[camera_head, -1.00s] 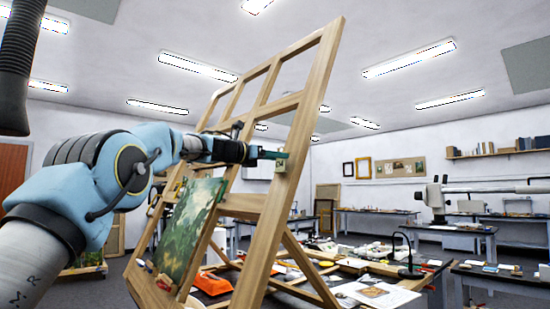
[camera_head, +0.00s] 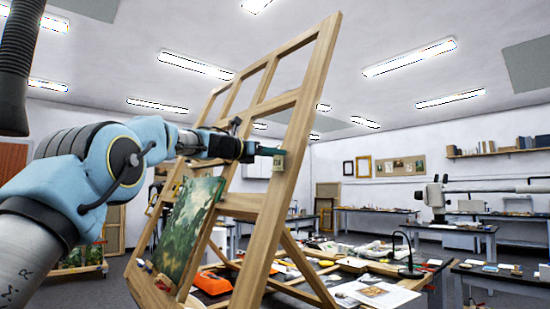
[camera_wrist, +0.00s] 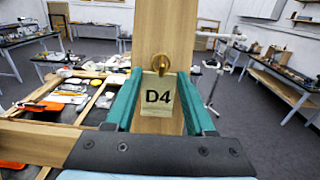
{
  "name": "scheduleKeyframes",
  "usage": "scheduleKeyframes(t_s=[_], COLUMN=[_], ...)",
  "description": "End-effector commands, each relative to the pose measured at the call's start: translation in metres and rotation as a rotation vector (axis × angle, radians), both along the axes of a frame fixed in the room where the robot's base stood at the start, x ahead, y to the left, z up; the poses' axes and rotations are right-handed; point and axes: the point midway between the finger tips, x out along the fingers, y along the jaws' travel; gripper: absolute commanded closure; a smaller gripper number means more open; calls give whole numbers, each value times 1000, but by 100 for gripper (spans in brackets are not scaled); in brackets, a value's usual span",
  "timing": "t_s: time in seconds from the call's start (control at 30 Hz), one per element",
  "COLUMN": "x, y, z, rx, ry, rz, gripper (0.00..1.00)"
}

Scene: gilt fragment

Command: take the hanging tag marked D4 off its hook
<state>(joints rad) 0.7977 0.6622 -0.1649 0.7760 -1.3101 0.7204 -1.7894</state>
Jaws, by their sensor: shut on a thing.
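The tag marked D4 (camera_wrist: 158,95) is a small cream plate with black lettering. In the wrist view it hangs in front of a wooden post of the easel (camera_wrist: 163,30), just below a brass hook (camera_wrist: 161,62). My gripper (camera_wrist: 156,85) has green fingers, one at each side edge of the tag, and is shut on it. Whether the tag's hole is still around the hook I cannot tell. In the head view my gripper (camera_head: 272,151) reaches the right post of the easel (camera_head: 300,120), and the tag (camera_head: 278,163) shows small at the fingertips.
A green landscape painting (camera_head: 190,228) rests on the easel's lower ledge, below my arm. A cluttered table (camera_head: 400,283) with a black lamp (camera_head: 409,255) stands behind the easel. A pale jointed arm (camera_head: 470,187) juts in at the right. Grey floor is open between the tables.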

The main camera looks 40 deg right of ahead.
Motion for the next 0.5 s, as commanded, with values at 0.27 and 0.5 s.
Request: scheduleKeyframes(t_s=[0.27,0.5], x=[-1,-1], y=[12,21], z=[6,4], rx=[-10,-6], ry=[-2,-3], rz=[0,-1], gripper=[97,97])
